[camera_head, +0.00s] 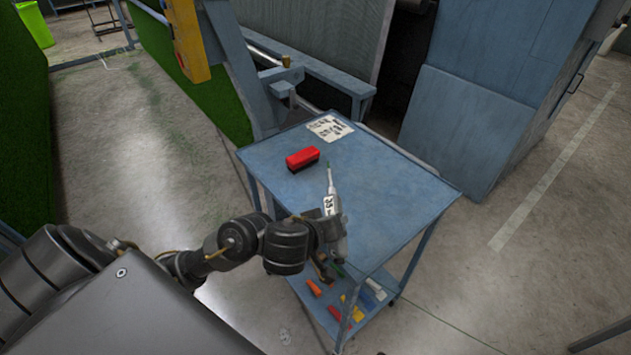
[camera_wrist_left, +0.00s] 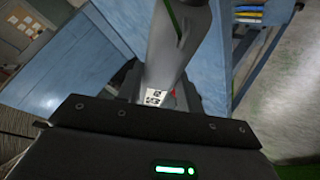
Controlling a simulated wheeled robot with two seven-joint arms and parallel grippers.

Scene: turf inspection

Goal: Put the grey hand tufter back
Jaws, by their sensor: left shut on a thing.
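The grey hand tufter (camera_head: 330,204) has a thin tip, a white label with dark marks and a green detail. My left gripper (camera_head: 332,232) is shut on it near the front edge of the blue cart top (camera_head: 385,190). In the head view the tufter points up the picture; my wrist hides part of its body. In the left wrist view the tufter (camera_wrist_left: 178,50) rises from the gripper, with its label near the jaws. Whether it touches the cart top is unclear. My right gripper is in neither view.
A red block-like object (camera_head: 302,158) and a printed sheet (camera_head: 330,128) lie at the cart's far side. The lower shelf (camera_head: 375,309) holds several coloured items. The right part of the cart top is clear. A blue machine frame (camera_head: 310,75) stands behind.

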